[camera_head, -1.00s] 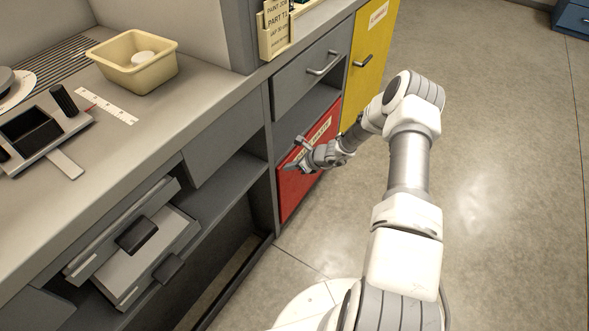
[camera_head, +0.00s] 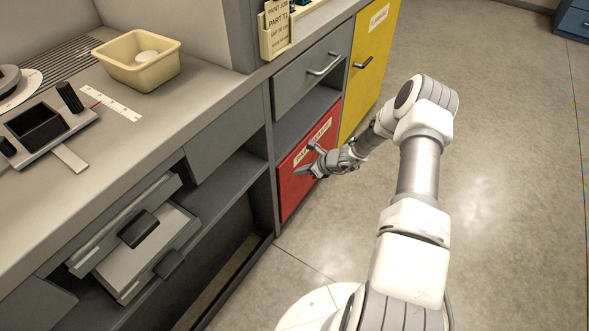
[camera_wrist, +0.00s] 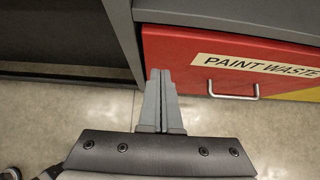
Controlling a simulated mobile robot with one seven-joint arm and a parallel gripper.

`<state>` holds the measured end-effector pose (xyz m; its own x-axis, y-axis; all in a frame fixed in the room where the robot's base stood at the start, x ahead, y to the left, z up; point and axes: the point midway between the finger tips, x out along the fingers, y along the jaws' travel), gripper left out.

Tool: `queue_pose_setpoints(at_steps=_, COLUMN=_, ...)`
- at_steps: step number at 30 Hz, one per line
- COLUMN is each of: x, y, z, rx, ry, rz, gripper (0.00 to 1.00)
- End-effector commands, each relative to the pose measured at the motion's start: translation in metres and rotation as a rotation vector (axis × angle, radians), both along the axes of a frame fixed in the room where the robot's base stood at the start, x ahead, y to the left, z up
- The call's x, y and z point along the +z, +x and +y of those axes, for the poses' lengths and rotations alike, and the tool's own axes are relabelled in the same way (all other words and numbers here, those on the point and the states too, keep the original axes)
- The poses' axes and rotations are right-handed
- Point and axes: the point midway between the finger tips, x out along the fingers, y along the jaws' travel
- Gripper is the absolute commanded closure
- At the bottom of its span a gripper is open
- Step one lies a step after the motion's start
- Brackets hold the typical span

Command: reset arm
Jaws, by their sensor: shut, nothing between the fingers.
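My gripper (camera_head: 309,160) is in front of the red cabinet door (camera_head: 291,193) in the head view, with my arm reaching from the lower right. In the wrist view my gripper (camera_wrist: 160,72) has its two fingers together with nothing between them. Its tips overlap the left edge of the red front (camera_wrist: 178,50) in the picture. The red front carries a "PAINT WASTE" label (camera_wrist: 255,66) and a metal handle (camera_wrist: 233,94), right of the fingers. Whether the fingers touch the door cannot be told.
The grey counter (camera_head: 200,110) holds a cream bin (camera_head: 138,68) with a white item in it. Two lower-left drawers (camera_head: 140,255) stand pulled out. A grey drawer (camera_head: 310,72) and a yellow door (camera_head: 368,65) are beside the red door. The floor (camera_head: 510,150) at right is clear.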

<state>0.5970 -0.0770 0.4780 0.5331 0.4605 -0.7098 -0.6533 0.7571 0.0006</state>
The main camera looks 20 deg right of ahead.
Motion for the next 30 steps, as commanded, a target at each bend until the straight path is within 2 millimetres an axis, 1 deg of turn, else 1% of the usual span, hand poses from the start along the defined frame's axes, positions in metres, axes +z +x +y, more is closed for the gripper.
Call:
queue_pose_setpoints(at_steps=1, x=0.020, y=-0.007, z=-0.010, rx=-0.004, ry=-0.002, rz=-0.003, gripper=1.00)
queue_pose_setpoints(at_steps=3, x=0.031, y=-0.017, z=-0.018, rx=-0.004, ry=-0.002, rz=-0.002, gripper=1.00)
queue_pose_setpoints(at_steps=9, x=0.056, y=-0.039, z=-0.035, rx=-0.002, ry=-0.002, rz=-0.001, gripper=1.00)
queue_pose_setpoints(at_steps=13, x=0.065, y=-0.047, z=-0.043, rx=-0.003, ry=-0.003, rz=0.000, gripper=1.00)
queue_pose_setpoints(at_steps=22, x=0.069, y=-0.051, z=-0.046, rx=-0.001, ry=-0.004, rz=-0.001, gripper=1.00)
queue_pose_setpoints(at_steps=24, x=0.074, y=-0.050, z=-0.046, rx=0.011, ry=-0.014, rz=-0.007, gripper=1.00)
queue_pose_setpoints(at_steps=26, x=0.083, y=-0.048, z=-0.045, rx=0.038, ry=-0.035, rz=-0.020, gripper=1.00)
queue_pose_setpoints(at_steps=29, x=0.111, y=-0.043, z=-0.041, rx=0.123, ry=-0.100, rz=-0.058, gripper=1.00)
queue_pose_setpoints(at_steps=30, x=0.125, y=-0.041, z=-0.039, rx=0.168, ry=-0.135, rz=-0.080, gripper=1.00)
